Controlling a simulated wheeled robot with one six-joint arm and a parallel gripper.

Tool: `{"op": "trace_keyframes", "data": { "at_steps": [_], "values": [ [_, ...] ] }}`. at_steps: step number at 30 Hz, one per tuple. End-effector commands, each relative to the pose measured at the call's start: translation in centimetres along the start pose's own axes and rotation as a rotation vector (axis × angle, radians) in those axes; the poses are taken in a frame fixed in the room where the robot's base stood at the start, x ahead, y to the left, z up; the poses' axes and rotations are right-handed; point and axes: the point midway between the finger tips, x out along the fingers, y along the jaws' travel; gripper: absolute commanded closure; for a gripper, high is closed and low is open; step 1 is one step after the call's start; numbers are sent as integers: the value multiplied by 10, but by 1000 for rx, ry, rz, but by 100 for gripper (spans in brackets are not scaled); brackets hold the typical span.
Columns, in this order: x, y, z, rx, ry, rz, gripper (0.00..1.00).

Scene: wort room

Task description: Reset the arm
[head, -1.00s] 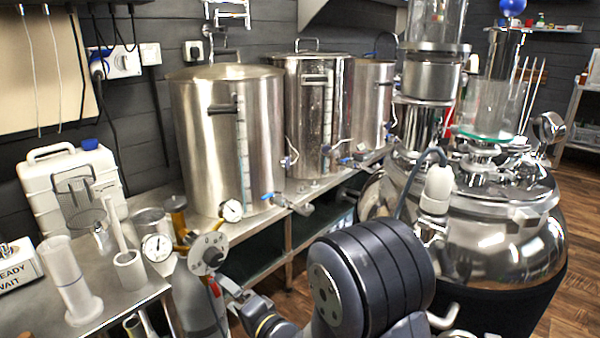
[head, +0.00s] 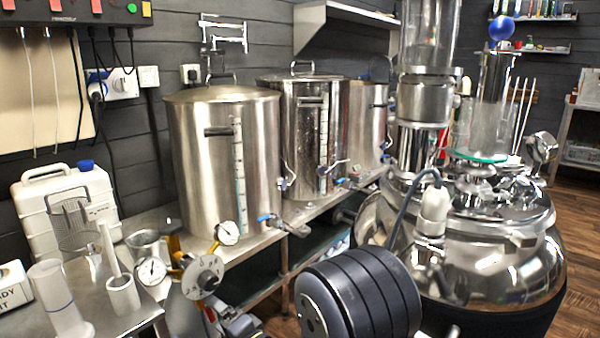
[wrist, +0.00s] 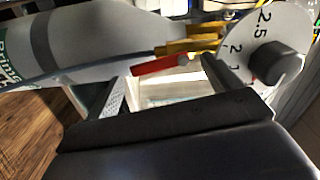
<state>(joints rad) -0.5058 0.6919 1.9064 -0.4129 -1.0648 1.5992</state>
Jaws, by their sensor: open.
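My gripper (wrist: 165,88) is open, with its two fingers apart and nothing seen held between them. A red lever (wrist: 160,66) with brass fittings (wrist: 192,46) lies just beyond the fingertips; I cannot tell whether they touch. A round grey dial (wrist: 262,45) marked 2 and 2.5, with a black knob, is close to the right finger. A grey gas cylinder (wrist: 95,45) lies across the upper left of the wrist view. In the head view the dial (head: 203,277) stands between two pressure gauges, left gauge (head: 152,270) and upper right gauge (head: 228,232). My gripper is mostly hidden there.
Steel kettles, the nearest one (head: 222,150), stand on a steel bench behind the dial. A large shiny vessel (head: 480,265) stands at the right. Wooden floor (head: 575,310) shows at far right.

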Motion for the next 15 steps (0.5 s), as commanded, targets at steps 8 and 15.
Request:
{"op": "trace_keyframes", "data": {
  "at_steps": [8, 15],
  "values": [
    [-51, -1, -1, 1, 3, 2, 15],
    [-98, -1, -1, 2, 4, 3, 15]
  ]
}}
